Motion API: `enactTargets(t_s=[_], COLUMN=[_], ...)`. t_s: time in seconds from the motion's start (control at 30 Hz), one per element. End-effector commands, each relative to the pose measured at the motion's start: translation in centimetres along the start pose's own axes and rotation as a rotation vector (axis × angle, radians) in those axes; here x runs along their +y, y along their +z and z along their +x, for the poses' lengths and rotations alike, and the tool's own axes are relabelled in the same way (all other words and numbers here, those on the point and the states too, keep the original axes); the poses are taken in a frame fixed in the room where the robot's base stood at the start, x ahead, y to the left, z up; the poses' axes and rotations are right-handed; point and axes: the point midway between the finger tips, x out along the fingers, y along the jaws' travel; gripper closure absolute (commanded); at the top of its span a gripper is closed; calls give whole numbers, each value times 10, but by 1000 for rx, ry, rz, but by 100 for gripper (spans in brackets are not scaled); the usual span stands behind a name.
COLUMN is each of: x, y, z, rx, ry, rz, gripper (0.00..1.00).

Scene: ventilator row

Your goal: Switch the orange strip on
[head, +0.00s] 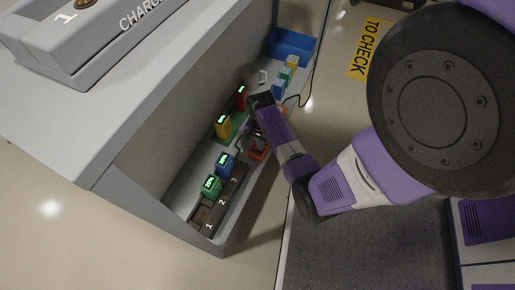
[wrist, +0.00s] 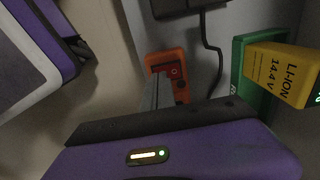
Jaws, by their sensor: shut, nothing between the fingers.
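The orange strip (wrist: 155,60) lies on the shelf, in the upper middle of the wrist view. A dark panel with a small red switch (wrist: 174,72) shows on it; I cannot tell the switch's position. My gripper (wrist: 158,90) is shut and empty, its grey fingers pointing at the strip and covering part of its left side. I cannot tell whether the tips touch it.
A yellow battery (wrist: 282,72) sits in a green holder (wrist: 246,50) right of the strip, and a black cable (wrist: 215,55) runs between.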

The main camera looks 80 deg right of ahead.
Motion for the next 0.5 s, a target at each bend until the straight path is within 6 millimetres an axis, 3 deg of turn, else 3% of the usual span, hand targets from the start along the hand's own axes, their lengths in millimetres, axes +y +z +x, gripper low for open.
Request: enactTargets(t_s=[0.5], x=[0], y=[0], z=[7], rx=[0], ry=[0], rz=[0], gripper=[100])
